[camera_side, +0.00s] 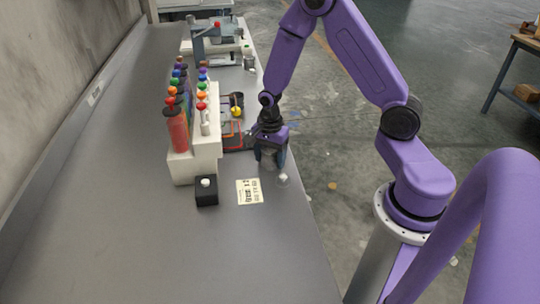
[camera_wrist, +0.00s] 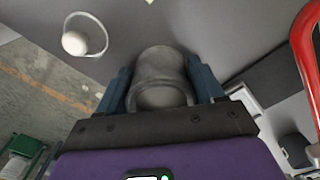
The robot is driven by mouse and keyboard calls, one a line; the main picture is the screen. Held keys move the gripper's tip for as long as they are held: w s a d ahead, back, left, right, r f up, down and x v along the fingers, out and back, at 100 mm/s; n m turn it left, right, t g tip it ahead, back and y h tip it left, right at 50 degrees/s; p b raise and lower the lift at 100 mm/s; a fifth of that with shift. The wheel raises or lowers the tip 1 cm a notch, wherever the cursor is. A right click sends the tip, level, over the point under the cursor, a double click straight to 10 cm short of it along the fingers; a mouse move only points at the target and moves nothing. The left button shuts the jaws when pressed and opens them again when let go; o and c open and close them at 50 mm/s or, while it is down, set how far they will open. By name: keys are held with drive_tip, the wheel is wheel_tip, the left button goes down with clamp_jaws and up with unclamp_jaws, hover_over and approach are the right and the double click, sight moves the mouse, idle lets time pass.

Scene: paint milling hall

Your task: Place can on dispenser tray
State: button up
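A grey metal can (camera_wrist: 160,70) sits between the two blue fingers of my gripper (camera_wrist: 163,88) in the wrist view, with a finger against each side. In the side view my gripper (camera_side: 270,156) points down at the right edge of the bench, and the can (camera_side: 268,160) shows as a grey patch, mostly hidden by the fingers. I cannot tell whether the can touches the bench. A dark tray (camera_side: 233,143) with orange-red lines lies behind and left of my gripper, beside the white dispenser body (camera_side: 207,146), which carries several coloured-top bottles. My gripper partly hides the tray side.
A small white knob in a clear ring (camera_side: 283,177) stands just front-right of my gripper. A written card (camera_side: 249,191) and a black box with white button (camera_side: 206,191) lie in front. A red curved tube (camera_wrist: 306,50) shows at right. The front bench (camera_side: 170,255) is clear.

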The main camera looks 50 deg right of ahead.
drive_tip(key=o, duration=0.3)
drive_tip(key=shift+o, duration=0.2)
wheel_tip(320, 180, up, 17)
drive_tip(key=s+a+r+n, duration=0.1)
drive_tip(key=s+a+n, duration=0.4)
drive_tip(key=s+n, duration=0.7)
drive_tip(key=s+a+n, duration=0.5)
drive_tip(key=s+n, duration=0.7)
drive_tip(key=n, duration=0.4)
drive_tip(key=shift+a+r+n, duration=0.2)
drive_tip(key=shift+r+n, duration=0.15)
drive_tip(key=shift+n, duration=0.05)
